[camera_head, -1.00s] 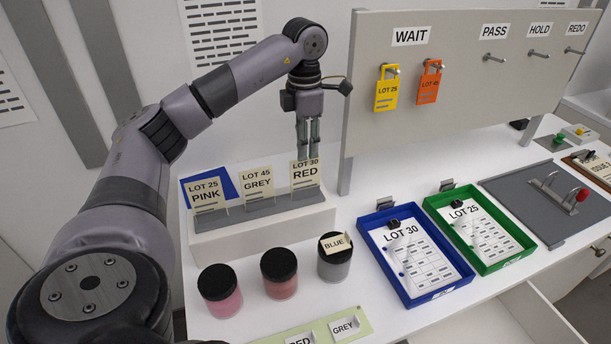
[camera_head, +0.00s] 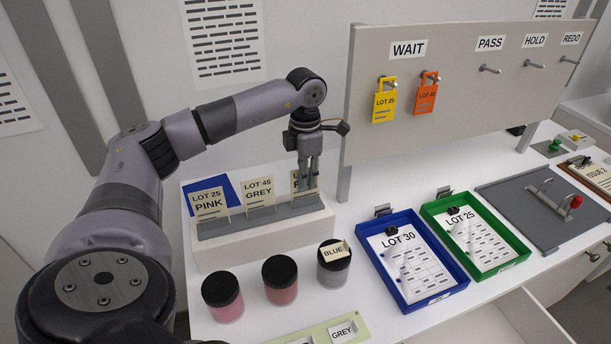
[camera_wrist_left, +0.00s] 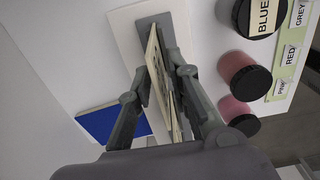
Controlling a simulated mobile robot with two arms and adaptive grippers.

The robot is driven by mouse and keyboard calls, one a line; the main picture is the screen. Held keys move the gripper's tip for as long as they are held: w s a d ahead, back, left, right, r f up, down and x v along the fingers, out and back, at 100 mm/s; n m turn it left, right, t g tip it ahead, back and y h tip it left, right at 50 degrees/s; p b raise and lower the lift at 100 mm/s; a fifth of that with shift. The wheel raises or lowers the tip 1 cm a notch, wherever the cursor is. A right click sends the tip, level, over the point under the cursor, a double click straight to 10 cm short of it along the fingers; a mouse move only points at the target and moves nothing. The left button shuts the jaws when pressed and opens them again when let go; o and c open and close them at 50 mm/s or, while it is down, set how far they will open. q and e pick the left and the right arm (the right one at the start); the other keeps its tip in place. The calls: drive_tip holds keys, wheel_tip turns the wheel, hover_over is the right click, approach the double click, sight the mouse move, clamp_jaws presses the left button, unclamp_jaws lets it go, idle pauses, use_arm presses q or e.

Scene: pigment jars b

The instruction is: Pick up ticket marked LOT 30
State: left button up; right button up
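The LOT 30 ticket (camera_head: 295,184) is a cream card in the right-hand slot of a grey holder (camera_head: 240,223). My left gripper (camera_head: 308,184) points down over it, and its fingers hide most of the print. In the left wrist view the fingers (camera_wrist_left: 160,75) are apart, one on each side of upright cream cards (camera_wrist_left: 155,60) seen nearly edge-on. I cannot tell whether either finger touches the ticket. The LOT 25 PINK ticket (camera_head: 208,203) and LOT 45 GREY ticket (camera_head: 258,193) stand to its left in the holder. My right gripper is not in view.
Pink (camera_head: 222,298), red (camera_head: 281,280) and grey (camera_head: 333,264) jars with black lids stand in front of the holder's white block (camera_head: 262,248). A blue tray (camera_head: 447,291) and a green tray (camera_head: 505,265) lie right. The WAIT board (camera_head: 450,125) rises behind.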

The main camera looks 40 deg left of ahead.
use_arm(q)
clamp_jaws()
drive_tip(key=shift+r, duration=0.15)
